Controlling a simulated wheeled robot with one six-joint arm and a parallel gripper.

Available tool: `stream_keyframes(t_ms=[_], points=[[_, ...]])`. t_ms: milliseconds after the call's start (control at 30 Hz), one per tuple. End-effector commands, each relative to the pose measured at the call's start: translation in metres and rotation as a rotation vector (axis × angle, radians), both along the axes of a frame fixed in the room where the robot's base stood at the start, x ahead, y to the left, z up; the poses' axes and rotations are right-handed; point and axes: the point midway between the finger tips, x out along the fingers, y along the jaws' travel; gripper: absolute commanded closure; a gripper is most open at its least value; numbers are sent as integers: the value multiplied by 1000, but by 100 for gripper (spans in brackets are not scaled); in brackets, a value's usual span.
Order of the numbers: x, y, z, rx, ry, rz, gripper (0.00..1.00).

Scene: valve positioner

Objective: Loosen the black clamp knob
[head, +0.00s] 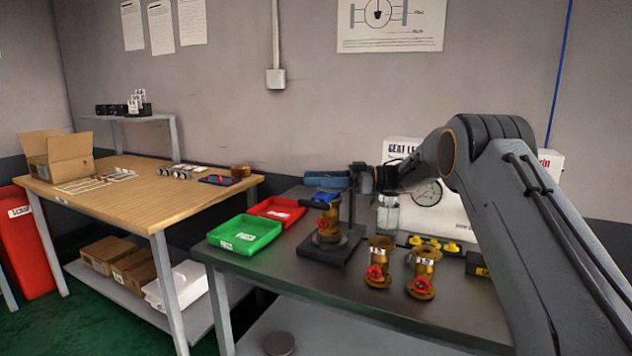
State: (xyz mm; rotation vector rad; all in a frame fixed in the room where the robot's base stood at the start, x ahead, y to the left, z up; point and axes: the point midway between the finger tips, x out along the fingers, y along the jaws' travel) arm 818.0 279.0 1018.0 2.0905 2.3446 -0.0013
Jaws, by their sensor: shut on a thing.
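A brass valve (328,228) stands upright on the black base plate (322,252) of a clamp stand. A thin dark post (351,208) rises behind it, and a black piece (314,204) lies across the valve's top. My gripper (364,179) comes in from the right and is shut at the top of the post. The black clamp knob cannot be made out apart from the dark jaws, which cover that spot. A blue-grey block (326,180) shows just left of the jaws; whether it touches them cannot be told.
A green tray (262,246) and a red tray (297,216) lie left of the stand. Two brass valves with red handwheels, one (379,262) and another (423,272), stand to its right. A clear jar (388,218) and a white gauge panel (440,215) are behind. A wooden bench (150,205) is left.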

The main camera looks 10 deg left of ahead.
Motion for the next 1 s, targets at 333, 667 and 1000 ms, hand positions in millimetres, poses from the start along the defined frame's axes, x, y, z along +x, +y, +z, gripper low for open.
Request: stream_keyframes(t_ms=[333, 667, 1000], points=[[0, 0, 1, 1, -1, -1, 48], [0, 0, 8, 1, -2, -1, 48], [0, 1, 67, 1, -4, -1, 48]])
